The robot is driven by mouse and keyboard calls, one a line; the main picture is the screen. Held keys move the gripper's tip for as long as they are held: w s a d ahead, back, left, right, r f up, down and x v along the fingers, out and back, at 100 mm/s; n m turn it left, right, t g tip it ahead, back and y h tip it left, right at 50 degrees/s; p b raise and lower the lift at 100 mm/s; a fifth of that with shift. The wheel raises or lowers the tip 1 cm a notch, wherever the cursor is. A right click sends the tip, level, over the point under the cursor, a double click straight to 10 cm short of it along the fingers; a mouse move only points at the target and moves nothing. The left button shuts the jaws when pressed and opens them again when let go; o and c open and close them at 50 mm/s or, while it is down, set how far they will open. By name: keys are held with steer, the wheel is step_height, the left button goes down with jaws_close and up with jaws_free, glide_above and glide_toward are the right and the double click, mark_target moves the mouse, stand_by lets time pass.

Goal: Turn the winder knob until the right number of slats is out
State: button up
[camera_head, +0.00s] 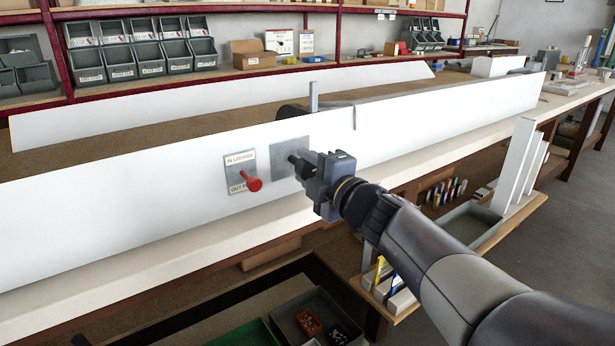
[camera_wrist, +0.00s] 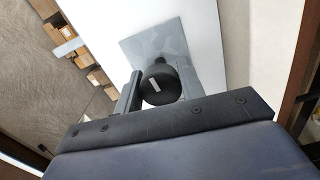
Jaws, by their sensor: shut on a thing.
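The winder knob is black and round with a white mark, and shows in the wrist view (camera_wrist: 158,84) in front of a grey square plate (camera_wrist: 150,42). My gripper (camera_wrist: 160,90) is shut on it, with one finger on each side. In the head view my gripper (camera_head: 298,163) reaches the grey plate (camera_head: 288,147) on the white front board (camera_head: 110,215) and mostly hides the knob. Left of it, a red lever (camera_head: 252,184) sticks out from a labelled plate (camera_head: 240,162). I cannot make out how many slats are out.
A dark round part (camera_head: 292,115) and a grey upright post (camera_head: 313,96) stand behind the front board. A second white board (camera_head: 200,98) runs along the back. A side shelf (camera_head: 520,215) holds a grey tray (camera_head: 470,224) and white upright pieces (camera_head: 513,165).

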steer(key=n+b, duration=0.2)
steer(key=n, duration=0.2)
steer(key=shift+f+n, duration=0.15)
steer(key=shift+n, duration=0.15)
steer(key=n+b, duration=0.2)
steer(key=n, duration=0.2)
steer(key=shift+n+b, duration=0.3)
steer(key=n+b, duration=0.2)
steer(key=n, duration=0.2)
steer(key=shift+a+n+b, duration=0.1)
steer(key=shift+n+b, duration=0.85)
steer(key=shift+n, duration=1.15)
steer(key=shift+r, duration=0.2)
steer(key=o, duration=1)
steer(key=shift+s, duration=0.1)
